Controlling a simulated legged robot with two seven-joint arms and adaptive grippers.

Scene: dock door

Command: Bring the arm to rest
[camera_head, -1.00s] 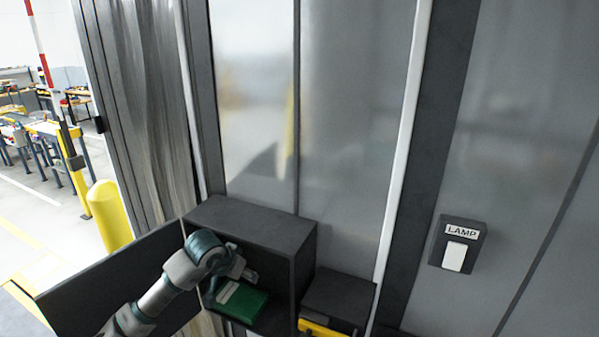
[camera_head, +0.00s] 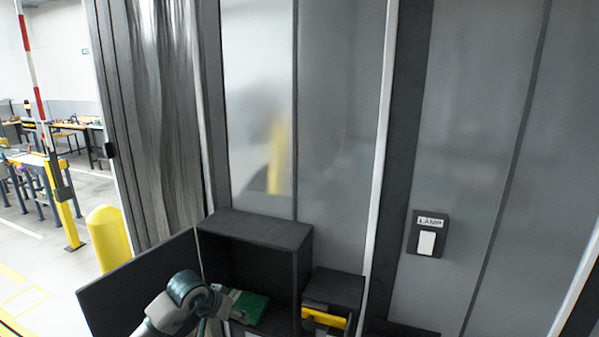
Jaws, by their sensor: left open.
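My left arm comes in from the bottom left, and my left gripper (camera_head: 222,298) is at the front of an open dark cabinet (camera_head: 262,229). The gripper is open, with its fingers small and partly hidden by the wrist. A green item with a white part (camera_head: 250,308) lies inside the cabinet, just right of the gripper. I cannot tell whether the fingers touch it. My right gripper is not in view.
The cabinet's door (camera_head: 140,285) stands open to the left, close to my arm. A smaller dark box with a yellow handle (camera_head: 324,318) is to the right. A lamp switch (camera_head: 427,235) is on the grey wall. A yellow bollard (camera_head: 108,238) stands at the left.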

